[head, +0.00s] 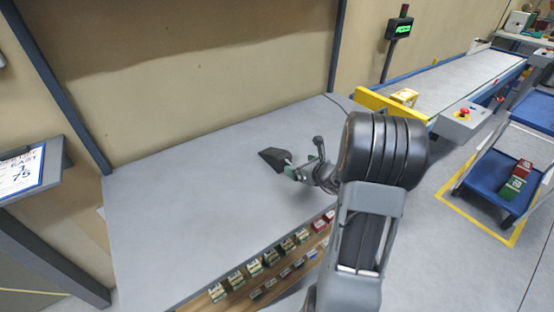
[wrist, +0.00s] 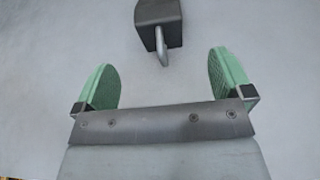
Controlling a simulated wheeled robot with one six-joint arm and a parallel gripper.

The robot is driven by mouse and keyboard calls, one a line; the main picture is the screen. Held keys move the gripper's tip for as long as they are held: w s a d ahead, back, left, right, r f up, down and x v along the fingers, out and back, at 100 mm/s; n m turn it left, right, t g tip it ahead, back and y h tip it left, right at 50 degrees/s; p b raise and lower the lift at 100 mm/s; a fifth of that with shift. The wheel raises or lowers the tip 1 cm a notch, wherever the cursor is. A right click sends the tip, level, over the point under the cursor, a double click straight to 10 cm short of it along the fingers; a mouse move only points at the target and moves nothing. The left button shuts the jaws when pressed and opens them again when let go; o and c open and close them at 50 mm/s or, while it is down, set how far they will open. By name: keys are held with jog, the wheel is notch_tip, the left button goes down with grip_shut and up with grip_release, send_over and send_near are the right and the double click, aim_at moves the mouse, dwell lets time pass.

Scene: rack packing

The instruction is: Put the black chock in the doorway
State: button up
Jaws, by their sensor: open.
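The black chock (head: 274,158) lies on the grey surface beyond my gripper in the head view. It is a dark wedge with a light metal handle on the near side. In the wrist view the chock (wrist: 158,14) is at the top middle, with its handle pointing down toward the space between my fingers. My gripper (head: 298,170) is open, its two green fingers (wrist: 168,82) apart with nothing between them. The chock is ahead of the fingertips in the wrist view. I cannot pick out the doorway for certain.
A wooden rack (head: 215,299) with rows of small boxes stands at the front, partly behind my arm. A conveyor (head: 450,80) with a yellow end and a yellow box (head: 405,96) is at the right. A blue cart (head: 489,180) holds red and green boxes. The grey surface at left is clear.

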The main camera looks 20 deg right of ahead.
aim_at(286, 159)
jog(key=shift+p+x, duration=0.3)
jog(key=shift+x, duration=4.45)
jog(key=shift+s+a+f, duration=0.1)
jog(key=shift+f, duration=0.05)
